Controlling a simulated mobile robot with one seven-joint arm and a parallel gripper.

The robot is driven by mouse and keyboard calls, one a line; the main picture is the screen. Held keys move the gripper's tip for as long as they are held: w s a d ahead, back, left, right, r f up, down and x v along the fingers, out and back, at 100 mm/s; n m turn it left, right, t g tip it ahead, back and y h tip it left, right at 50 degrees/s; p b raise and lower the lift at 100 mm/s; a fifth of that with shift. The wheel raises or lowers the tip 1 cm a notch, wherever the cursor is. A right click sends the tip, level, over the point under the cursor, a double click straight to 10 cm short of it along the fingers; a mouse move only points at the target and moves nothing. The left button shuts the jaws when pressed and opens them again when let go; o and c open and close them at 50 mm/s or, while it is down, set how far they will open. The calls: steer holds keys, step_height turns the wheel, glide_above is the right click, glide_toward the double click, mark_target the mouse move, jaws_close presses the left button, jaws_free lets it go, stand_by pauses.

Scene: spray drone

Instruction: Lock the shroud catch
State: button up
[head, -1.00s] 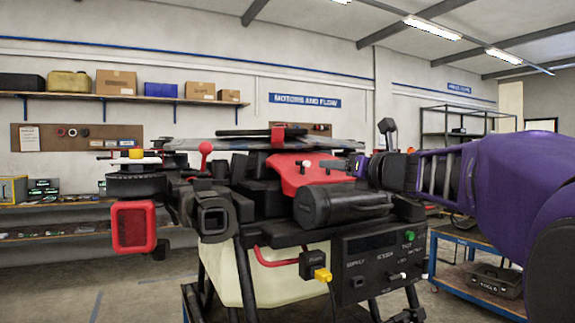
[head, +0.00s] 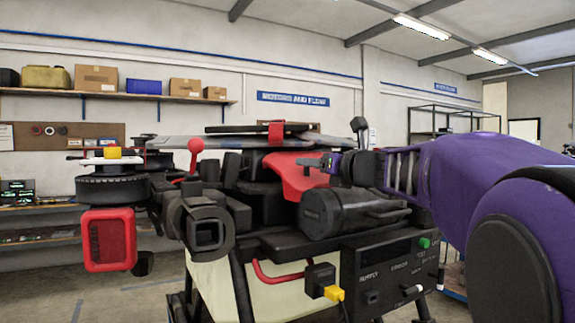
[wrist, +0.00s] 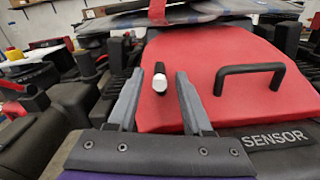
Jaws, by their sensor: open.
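The red shroud (wrist: 225,62) fills the upper right of the wrist view, with a black bar handle (wrist: 248,72) on it. A small catch lever (wrist: 160,80), black with a white tip, stands on the shroud's left part. My gripper (wrist: 159,92) is open, its two grey fingers on either side of the lever in the picture, with gaps showing. I cannot tell whether the fingertips reach down around it. In the head view the shroud (head: 288,177) sits on the drone, and my gripper (head: 328,163) is over its right side, hiding the catch.
A black cylinder marked SENSOR (head: 335,212) lies just below the shroud. A red-knobbed lever (head: 195,147) rises to the left. The control box (head: 395,270) is below.

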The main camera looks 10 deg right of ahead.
steer(key=shift+w, duration=0.2)
steer(key=shift+s, duration=0.1)
steer(key=shift+c, duration=0.2)
jaws_close()
